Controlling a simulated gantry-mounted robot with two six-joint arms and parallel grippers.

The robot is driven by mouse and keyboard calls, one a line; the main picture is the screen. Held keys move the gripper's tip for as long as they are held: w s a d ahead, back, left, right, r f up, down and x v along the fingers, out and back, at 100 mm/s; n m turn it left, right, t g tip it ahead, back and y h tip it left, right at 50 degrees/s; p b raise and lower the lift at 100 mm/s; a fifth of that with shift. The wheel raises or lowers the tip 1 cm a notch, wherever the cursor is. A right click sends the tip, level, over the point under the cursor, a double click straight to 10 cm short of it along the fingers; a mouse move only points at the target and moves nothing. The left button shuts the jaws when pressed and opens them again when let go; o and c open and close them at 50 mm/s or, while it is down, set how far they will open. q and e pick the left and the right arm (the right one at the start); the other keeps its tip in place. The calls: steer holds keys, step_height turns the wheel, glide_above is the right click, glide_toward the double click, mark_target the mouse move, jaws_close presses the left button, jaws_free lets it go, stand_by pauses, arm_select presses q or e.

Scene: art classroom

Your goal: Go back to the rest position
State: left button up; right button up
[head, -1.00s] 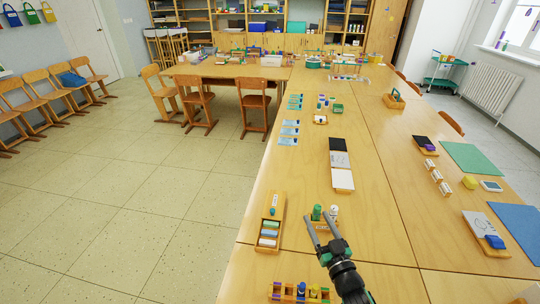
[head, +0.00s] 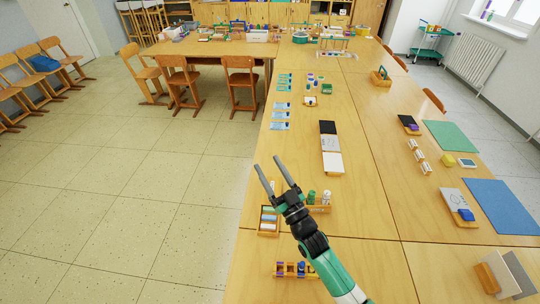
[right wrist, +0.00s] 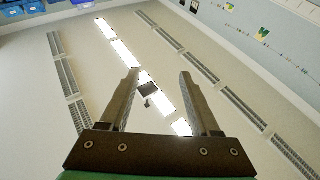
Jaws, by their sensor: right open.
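My right gripper (head: 270,172) is open and empty, with its two grey fingers apart. In the head view it is raised over the left edge of the long wooden table (head: 350,226), its arm coming in from the bottom. In the right wrist view the open fingers (right wrist: 155,100) point up toward the ceiling and its light strips, with nothing between them. My left gripper is in neither view.
Below the gripper stand a wooden box with coloured blocks (head: 268,229) and a small rack with green and white bottles (head: 319,203), partly hidden by my arm. Another rack (head: 296,270) sits nearer. Chairs (head: 240,86) stand beyond open floor (head: 130,190) at left.

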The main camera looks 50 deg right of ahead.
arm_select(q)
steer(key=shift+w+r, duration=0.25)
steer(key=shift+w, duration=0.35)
arm_select(e)
steer(key=shift+w+d+r+t+h, duration=0.1)
steer(key=shift+r+t+h, duration=0.4)
steer(key=shift+r, duration=0.45)
